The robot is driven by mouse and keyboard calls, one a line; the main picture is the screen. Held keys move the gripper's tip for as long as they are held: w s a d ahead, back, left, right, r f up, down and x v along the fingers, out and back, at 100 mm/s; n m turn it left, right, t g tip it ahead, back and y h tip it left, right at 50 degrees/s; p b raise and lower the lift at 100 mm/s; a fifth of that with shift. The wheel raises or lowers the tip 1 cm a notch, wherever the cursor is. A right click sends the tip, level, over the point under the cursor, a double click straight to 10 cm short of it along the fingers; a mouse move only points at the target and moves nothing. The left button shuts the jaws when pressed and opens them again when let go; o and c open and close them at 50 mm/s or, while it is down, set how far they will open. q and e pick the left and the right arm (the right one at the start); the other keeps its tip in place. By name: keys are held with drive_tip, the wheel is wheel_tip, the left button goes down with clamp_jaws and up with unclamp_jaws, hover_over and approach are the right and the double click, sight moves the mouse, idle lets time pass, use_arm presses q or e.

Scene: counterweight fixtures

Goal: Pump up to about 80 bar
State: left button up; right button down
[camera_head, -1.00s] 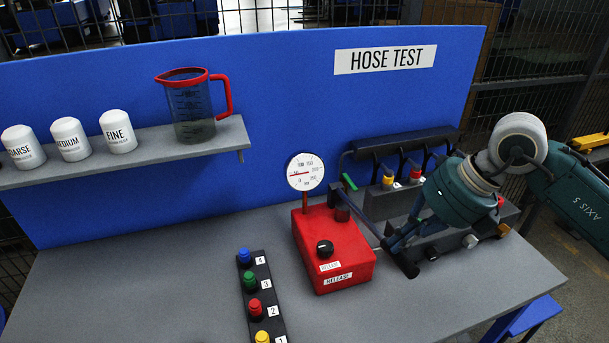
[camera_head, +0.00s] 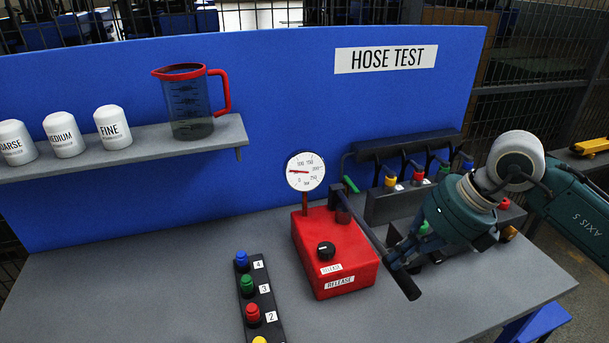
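The red hand pump (camera_head: 335,250) stands on the grey bench, with a black knob (camera_head: 326,250) and RELEASE labels on it. Its round white gauge (camera_head: 305,171) rises on a stem at the back left. The red needle points left, near the 50 mark; the exact value is too small to read. The black pump lever (camera_head: 372,240) slopes down to the right from its pivot, its end beyond the pump's right side. My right gripper (camera_head: 394,262) appears shut on the lever near its end. The fingertips are partly hidden. My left gripper is not in view.
A hose rack (camera_head: 400,206) with coloured fittings stands behind my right gripper. A strip of numbered coloured buttons (camera_head: 258,300) lies left of the pump. A shelf (camera_head: 120,153) holds a jug (camera_head: 190,105) and white canisters (camera_head: 64,136). The front left bench is clear.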

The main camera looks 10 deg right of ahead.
sight(402, 268)
drive_tip(key=shift+f+b, duration=1.85)
drive_tip(key=shift+f, duration=0.5)
wheel_tip(402, 268, up, 12)
drive_tip(key=p, duration=0.9)
drive_tip(key=shift+r+p, duration=0.15)
drive_tip(key=shift+p, duration=0.2)
drive_tip(key=shift+f+b, duration=1.65)
drive_tip(key=shift+f, duration=0.2)
wheel_tip(402, 268, up, 4)
drive_tip(key=p, duration=0.3)
drive_tip(key=shift+f, duration=0.1)
